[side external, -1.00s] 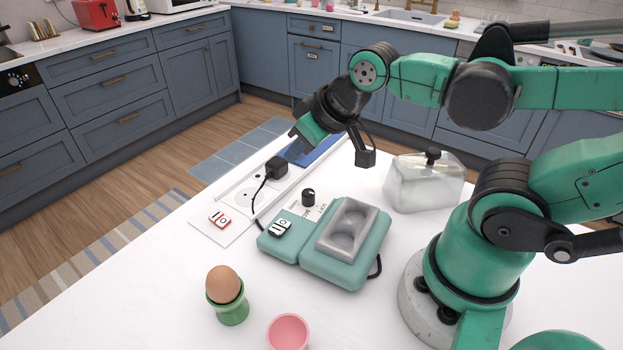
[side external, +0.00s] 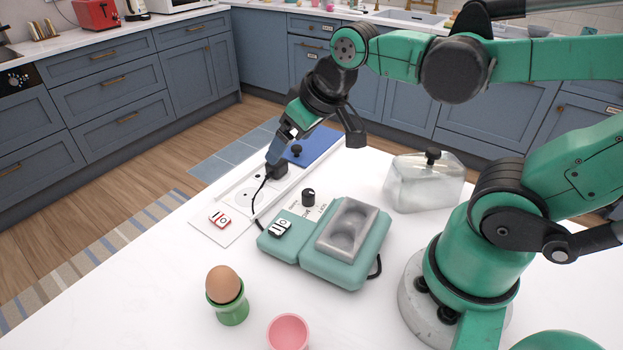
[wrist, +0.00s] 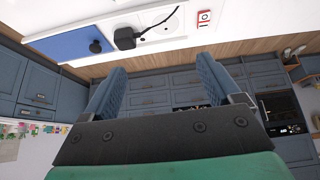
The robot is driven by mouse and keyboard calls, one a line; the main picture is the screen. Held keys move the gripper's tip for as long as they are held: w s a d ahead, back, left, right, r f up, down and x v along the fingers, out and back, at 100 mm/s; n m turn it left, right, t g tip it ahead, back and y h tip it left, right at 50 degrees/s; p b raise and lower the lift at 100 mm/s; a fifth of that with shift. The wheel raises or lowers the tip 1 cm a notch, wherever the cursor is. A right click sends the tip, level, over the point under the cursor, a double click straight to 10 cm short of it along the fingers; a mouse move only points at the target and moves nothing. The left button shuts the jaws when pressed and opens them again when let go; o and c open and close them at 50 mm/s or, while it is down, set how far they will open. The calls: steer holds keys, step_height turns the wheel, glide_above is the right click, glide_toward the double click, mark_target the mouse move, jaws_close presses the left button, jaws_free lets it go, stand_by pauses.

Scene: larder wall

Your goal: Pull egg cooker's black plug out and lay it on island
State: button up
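The black plug (side external: 279,171) sits in the white socket strip (side external: 226,198) at the island's far-left edge. Its black cord runs to the teal egg cooker (side external: 290,248). In the wrist view the plug (wrist: 126,39) lies beyond the fingertips, on the left finger's side. My gripper (side external: 275,157) is close by the plug and partly overlaps it in the side view; I cannot tell if they touch. The wrist view shows my gripper (wrist: 160,65) open, with nothing between its fingers. The island (side external: 170,275) has a white top.
A blue panel with a black knob (side external: 297,150) adjoins the sockets. A red-framed switch (side external: 219,219) is at the strip's near end. A lidded glass container (side external: 424,183), an egg in a green cup (side external: 229,304) and a pink cup (side external: 288,334) stand on the island. The front-left top is clear.

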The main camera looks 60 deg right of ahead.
steer(key=w+d+g, duration=0.3)
steer(key=w, duration=0.2)
steer(key=g, duration=0.3)
glide_above(277, 168)
steer(key=w+d, duration=0.1)
step_height(277, 168, down, 4)
steer(key=shift+r, duration=0.15)
steer(key=shift+w+d+f, duration=0.3)
steer(key=shift+d+f, duration=0.05)
steer(key=shift+f, duration=0.25)
steer(key=shift+f, duration=0.1)
steer(key=shift+f, duration=4.4)
jaws_close()
